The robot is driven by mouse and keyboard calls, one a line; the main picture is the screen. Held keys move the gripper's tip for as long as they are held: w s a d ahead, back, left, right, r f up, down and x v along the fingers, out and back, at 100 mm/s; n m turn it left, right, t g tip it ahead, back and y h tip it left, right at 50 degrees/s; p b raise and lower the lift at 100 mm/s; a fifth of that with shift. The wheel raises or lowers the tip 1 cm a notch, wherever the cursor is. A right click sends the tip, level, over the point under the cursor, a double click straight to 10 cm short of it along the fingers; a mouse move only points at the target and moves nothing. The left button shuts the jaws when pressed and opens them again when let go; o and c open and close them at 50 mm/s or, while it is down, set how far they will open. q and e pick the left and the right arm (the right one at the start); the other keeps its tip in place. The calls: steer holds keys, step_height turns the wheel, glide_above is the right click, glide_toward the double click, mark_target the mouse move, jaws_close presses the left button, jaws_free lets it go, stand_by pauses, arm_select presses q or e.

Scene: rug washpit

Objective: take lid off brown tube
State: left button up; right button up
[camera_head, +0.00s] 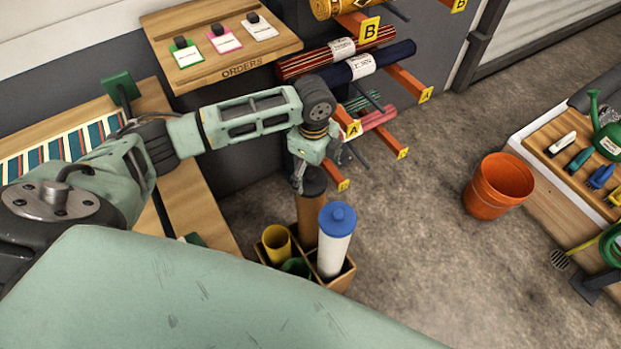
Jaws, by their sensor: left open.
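The brown tube (310,218) stands upright in a wooden holder on the floor. Its dark lid (315,183) is on its top. My left gripper (318,172) is open, right at the lid. One finger shows at the lid's left side and overlaps it in the picture. I cannot tell whether the fingers touch the lid. The gripper body hides part of the lid's far side. My right gripper is not in view.
In the same holder (338,283) stand a white tube with a blue cap (335,240), a yellow tube (277,243) and a green one (296,267). Orange rack arms (402,82) with rolled rugs are behind. An orange bucket (498,186) stands right, with clear floor between.

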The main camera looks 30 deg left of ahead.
mark_target(312, 176)
arm_select(q)
steer(key=f, duration=0.3)
steer(key=shift+a+f, duration=0.2)
steer(key=shift+f, duration=0.15)
steer(key=shift+s, duration=0.1)
steer(key=c, duration=1)
steer(key=shift+r, duration=0.2)
